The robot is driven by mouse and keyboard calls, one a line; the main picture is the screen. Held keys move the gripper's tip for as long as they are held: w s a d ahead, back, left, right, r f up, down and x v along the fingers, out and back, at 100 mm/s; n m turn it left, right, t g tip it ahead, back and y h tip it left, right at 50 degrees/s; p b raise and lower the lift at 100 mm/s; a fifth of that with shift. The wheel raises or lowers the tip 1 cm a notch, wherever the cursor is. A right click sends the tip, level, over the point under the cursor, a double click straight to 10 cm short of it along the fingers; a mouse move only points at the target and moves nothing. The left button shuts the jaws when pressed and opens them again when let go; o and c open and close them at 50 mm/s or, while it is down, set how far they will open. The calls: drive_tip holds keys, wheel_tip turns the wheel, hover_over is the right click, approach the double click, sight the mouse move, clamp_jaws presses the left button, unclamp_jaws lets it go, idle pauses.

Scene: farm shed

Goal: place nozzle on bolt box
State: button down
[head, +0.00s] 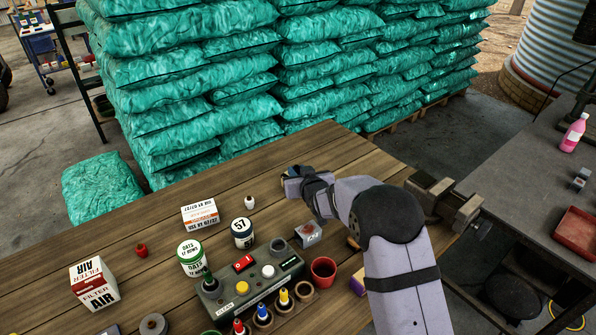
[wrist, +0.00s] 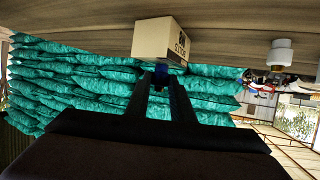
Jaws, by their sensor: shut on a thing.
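My gripper (wrist: 160,82) is shut on the small blue nozzle (wrist: 161,70). The wrist view is upside down, with the table at the top. The tan bolt box (wrist: 158,38), with dark print on one face, stands just ahead of the fingertips. The nozzle shows against the box's upper edge; I cannot tell whether it touches or hovers. In the head view, my gripper (head: 292,180) is at the far part of the wooden table, pointing left. There the arm hides the nozzle and most or all of the box.
A small white bottle (head: 249,203) stands left of my gripper; it shows in the wrist view (wrist: 282,52). Nearer are a white-orange box (head: 200,214), jars, a control box (head: 250,285) and a red cup (head: 323,271). Stacked green bags (head: 200,75) rise behind the table (head: 120,225).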

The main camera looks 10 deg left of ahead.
drive_tip(key=shift+f, duration=0.1)
drive_tip(key=c, duration=1.5)
unclamp_jaws()
drive_tip(key=shift+c, duration=0.2)
drive_tip(key=shift+s+d+r, duration=0.1)
drive_tip(key=shift+s+r, duration=0.15)
drive_tip(key=b+v, duration=0.3)
drive_tip(key=v, duration=0.8)
drive_tip(key=shift+s, duration=0.15)
drive_tip(key=shift+d+r, duration=0.1)
